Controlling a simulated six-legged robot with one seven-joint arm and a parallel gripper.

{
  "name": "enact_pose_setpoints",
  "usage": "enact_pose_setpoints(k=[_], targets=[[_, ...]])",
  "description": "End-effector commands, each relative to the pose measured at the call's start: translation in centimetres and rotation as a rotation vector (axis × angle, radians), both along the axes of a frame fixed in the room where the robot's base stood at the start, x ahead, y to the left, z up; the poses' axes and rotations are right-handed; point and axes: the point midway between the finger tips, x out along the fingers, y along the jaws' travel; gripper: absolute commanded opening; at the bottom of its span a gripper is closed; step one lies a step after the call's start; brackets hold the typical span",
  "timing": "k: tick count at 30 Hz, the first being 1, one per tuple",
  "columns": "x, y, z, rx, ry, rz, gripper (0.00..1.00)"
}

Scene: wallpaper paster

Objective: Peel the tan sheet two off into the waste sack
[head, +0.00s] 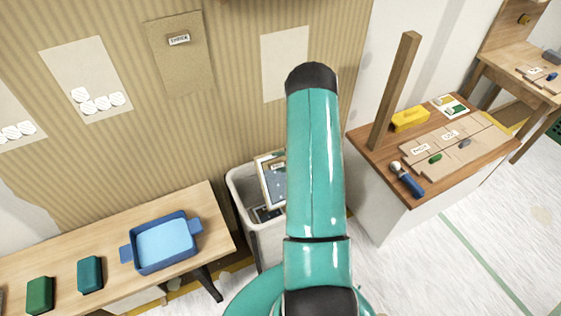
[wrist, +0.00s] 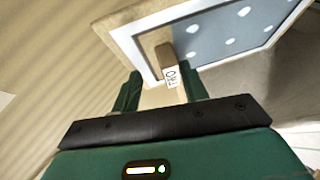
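In the wrist view, my gripper (wrist: 163,88) has its two green fingers apart. A brown tab (wrist: 164,54) with a label that seems to read TWO stands in the gap, with space visible to its left. The tab is on a tan-edged sheet (wrist: 128,24) with a white border and a blue, white-dotted face. In the head view, a similar framed sheet (head: 265,187) stands tilted in the open pale waste sack (head: 238,190). My arm hides my gripper and part of the sack there.
A tan sheet (head: 183,70) with a labelled tab hangs on the striped wall among pale patches (head: 286,62). A bench with a blue tray (head: 165,243) is at left. A wooden table with a post (head: 394,90), yellow block (head: 410,119) and blue-handled tool (head: 407,181) is at right.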

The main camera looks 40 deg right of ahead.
Motion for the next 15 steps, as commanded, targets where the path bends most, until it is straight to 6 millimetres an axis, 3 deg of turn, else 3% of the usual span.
enact_pose_setpoints(k=[9,15], targets=[[0.0,0.0,0.3,-0.001,0.000,0.001,0.43],[0.1,0.0,2.5,-0.003,-0.003,0.000,0.43]])
